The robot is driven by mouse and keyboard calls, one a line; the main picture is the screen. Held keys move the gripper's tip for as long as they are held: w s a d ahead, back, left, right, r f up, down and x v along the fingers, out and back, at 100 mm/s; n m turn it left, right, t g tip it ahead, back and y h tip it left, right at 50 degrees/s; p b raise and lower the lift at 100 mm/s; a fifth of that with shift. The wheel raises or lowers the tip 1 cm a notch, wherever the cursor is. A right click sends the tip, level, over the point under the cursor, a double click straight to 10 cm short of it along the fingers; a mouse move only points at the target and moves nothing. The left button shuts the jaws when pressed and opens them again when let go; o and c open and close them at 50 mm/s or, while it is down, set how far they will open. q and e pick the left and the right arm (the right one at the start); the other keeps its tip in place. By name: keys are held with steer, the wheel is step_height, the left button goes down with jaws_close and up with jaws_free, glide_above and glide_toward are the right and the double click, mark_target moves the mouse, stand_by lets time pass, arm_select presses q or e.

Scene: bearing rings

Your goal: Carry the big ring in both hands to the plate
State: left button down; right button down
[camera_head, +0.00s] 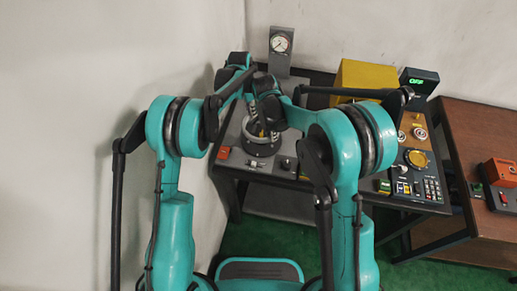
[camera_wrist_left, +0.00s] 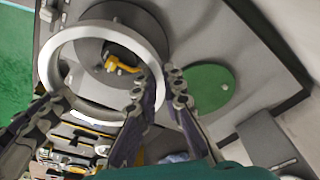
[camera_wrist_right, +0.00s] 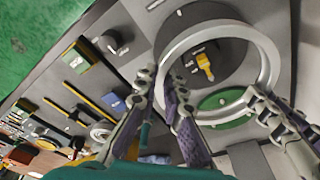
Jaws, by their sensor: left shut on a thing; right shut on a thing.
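The big silver ring (camera_head: 247,129) is held level between both grippers over a dark round plate (camera_head: 262,151) on the grey bench. My left gripper (camera_head: 254,106) is shut on the ring's far side. My right gripper (camera_head: 274,127) is shut on its near right side. In the left wrist view the ring (camera_wrist_left: 52,72) passes between my left fingers (camera_wrist_left: 158,76). In the right wrist view the ring (camera_wrist_right: 268,58) passes between my right fingers (camera_wrist_right: 162,78). The plate (camera_wrist_right: 232,65) shows through it with a yellow part (camera_wrist_right: 205,66) in its middle. The height gap is unclear.
A green disc (camera_wrist_left: 212,88) lies flat beside the plate. A dial gauge (camera_head: 281,43) stands at the back. A yellow box (camera_head: 358,78) and a control panel (camera_head: 418,180) are on the right. A wall rises close on the left.

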mark_target(272, 150)
arm_select(q)
steer(key=shift+w+f, duration=0.15)
steer(key=shift+w, duration=0.1)
arm_select(e)
steer(key=shift+w+f, duration=0.15)
steer(key=shift+w, duration=0.1)
arm_select(q)
steer(key=shift+s+f, duration=0.1)
arm_select(e)
steer(key=shift+s+f, duration=0.1)
